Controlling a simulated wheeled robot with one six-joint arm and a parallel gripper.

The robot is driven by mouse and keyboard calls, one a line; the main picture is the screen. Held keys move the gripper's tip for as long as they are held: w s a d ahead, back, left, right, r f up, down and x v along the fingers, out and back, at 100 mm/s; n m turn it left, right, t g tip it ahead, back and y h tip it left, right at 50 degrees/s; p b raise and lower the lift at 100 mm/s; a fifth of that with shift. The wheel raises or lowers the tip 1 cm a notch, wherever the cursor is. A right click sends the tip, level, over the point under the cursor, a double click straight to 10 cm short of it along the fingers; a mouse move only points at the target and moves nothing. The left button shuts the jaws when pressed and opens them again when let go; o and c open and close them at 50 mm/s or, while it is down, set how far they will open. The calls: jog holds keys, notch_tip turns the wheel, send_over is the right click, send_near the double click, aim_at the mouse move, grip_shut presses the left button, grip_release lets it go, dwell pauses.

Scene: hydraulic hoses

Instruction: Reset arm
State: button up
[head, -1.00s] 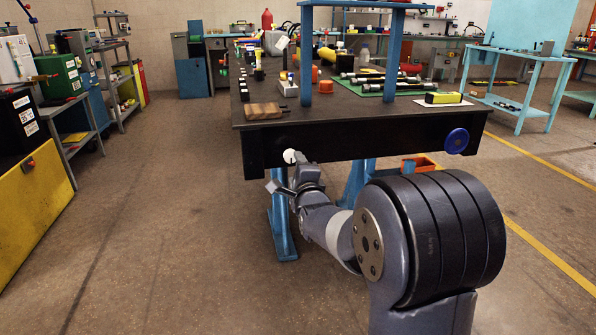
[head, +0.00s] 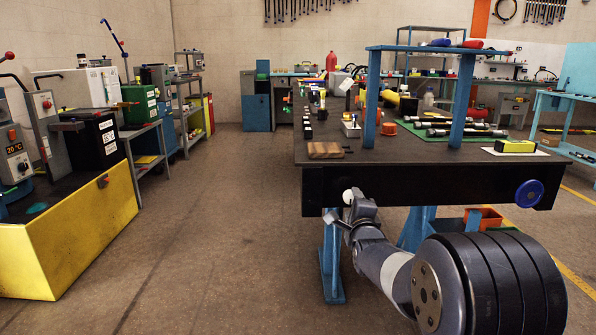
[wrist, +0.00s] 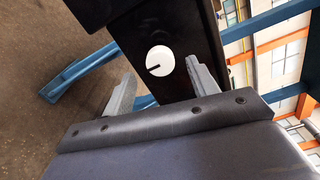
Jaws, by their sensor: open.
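My gripper (head: 340,213) is in front of the near edge of the dark workbench (head: 420,186), low at its left part. In the wrist view my gripper (wrist: 157,85) has its two fingers wide apart with nothing between them. A white round knob (wrist: 160,60) with a dark mark sits on the black bench side, beyond the fingertips. The knob (head: 348,197) also shows in the head view close to the gripper. I cannot tell whether the fingers touch the bench.
The bench top holds a wooden block (head: 325,150), a green mat (head: 450,134) with hose parts, and a yellow device (head: 515,146). A blue handwheel (head: 529,194) is on the bench front. A yellow cabinet (head: 75,235) stands at left. The floor between is clear.

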aim_at(350, 199)
jog(key=w+b, duration=0.1)
jog(key=w, duration=0.5)
dwell(0.4)
